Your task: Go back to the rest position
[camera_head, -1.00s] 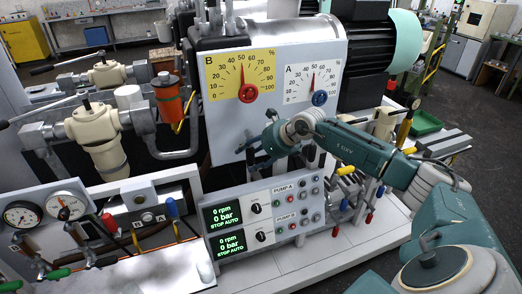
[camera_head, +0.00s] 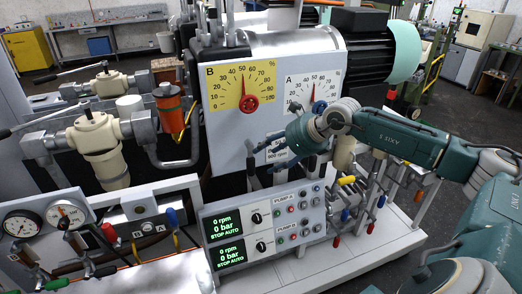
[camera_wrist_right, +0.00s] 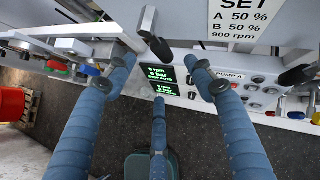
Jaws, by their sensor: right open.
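My right gripper (camera_head: 284,150) is in front of the white machine panel, below the yellow B dial (camera_head: 238,88) and the white A dial (camera_head: 314,90). Its blue fingers are spread and hold nothing. In the right wrist view the open fingers (camera_wrist_right: 160,82) reach toward the pump control panel (camera_wrist_right: 235,88). A metal lever with a black grip (camera_wrist_right: 152,30) stands just beyond the fingertips in that view. My right arm comes in from the right and covers part of the A dial's lower edge. My left gripper is in neither view now.
The pump control panel (camera_head: 285,222) with two green-lit displays is below the gripper. Coloured-handled tools (camera_head: 345,205) hang close under my right arm. Cream valves (camera_head: 100,140) and pipes stand at the left. Open floor (camera_head: 470,115) lies at the right.

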